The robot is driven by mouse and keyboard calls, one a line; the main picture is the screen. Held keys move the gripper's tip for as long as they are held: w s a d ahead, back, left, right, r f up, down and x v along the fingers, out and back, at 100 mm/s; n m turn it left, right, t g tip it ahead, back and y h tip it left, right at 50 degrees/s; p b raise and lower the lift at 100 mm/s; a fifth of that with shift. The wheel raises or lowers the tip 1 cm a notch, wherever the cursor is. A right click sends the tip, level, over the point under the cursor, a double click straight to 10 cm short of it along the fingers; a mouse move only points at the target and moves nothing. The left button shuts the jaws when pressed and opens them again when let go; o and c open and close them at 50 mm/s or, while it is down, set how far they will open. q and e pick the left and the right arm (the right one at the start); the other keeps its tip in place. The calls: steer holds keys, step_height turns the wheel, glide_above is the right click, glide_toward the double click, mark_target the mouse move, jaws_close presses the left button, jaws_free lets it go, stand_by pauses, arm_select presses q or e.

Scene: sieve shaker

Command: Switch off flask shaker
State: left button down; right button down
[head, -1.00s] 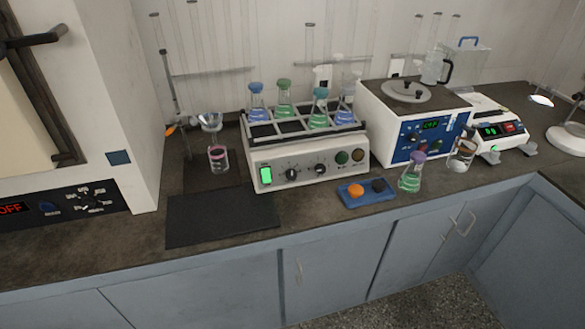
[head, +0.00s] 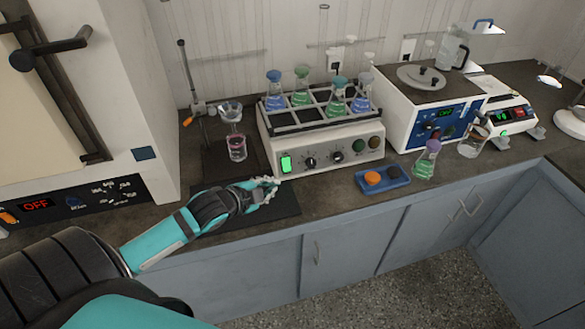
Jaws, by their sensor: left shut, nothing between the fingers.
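The flask shaker (head: 320,158) is a white box with a rack on top, in the middle of the bench in the head view. Several flasks with blue and green liquid stand in its rack (head: 317,125). Its front has a lit green switch (head: 286,163) at the left end, two dark knobs and two round lamps or buttons at the right. My left gripper (head: 275,182) is shut and empty, just below and left of the green switch, above the dark mat. Whether its fingertips touch the shaker front cannot be told. My right gripper is not in view.
A blue tray (head: 399,183) with an orange and a dark stopper lies right of the shaker. A green-liquid flask (head: 427,160) stands beside it. A white-and-blue water bath (head: 403,133) stands right, a burette stand with a beaker (head: 237,147) left. A dark mat (head: 275,207) lies in front.

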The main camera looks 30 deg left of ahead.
arm_select(q)
steer(key=shift+w+a+r+m+t, duration=0.15)
steer(key=shift+w+r, duration=0.1)
steer(key=shift+r, duration=0.2)
steer(key=shift+w+a+r+m+t, duration=0.1)
steer(key=shift+w+r+m+t, duration=0.1)
steer(key=shift+r, duration=0.2)
steer(key=shift+w+f, duration=0.1)
steer(key=p, duration=0.1)
glide_toward(287, 164)
steer(key=w+d, duration=0.4)
steer(key=d, duration=0.1)
steer(key=shift+w+a+f+p, duration=0.15)
steer(key=shift+w+a+f, duration=0.15)
steer(key=shift+f, duration=0.3)
steer(key=shift+w+a+f+p, duration=0.15)
steer(key=shift+a+f, duration=0.3)
steer(key=shift+f, duration=0.2)
steer(key=shift+w+a+f, duration=0.35)
steer(key=shift+a+f, duration=0.1)
steer(key=shift+f, duration=0.1)
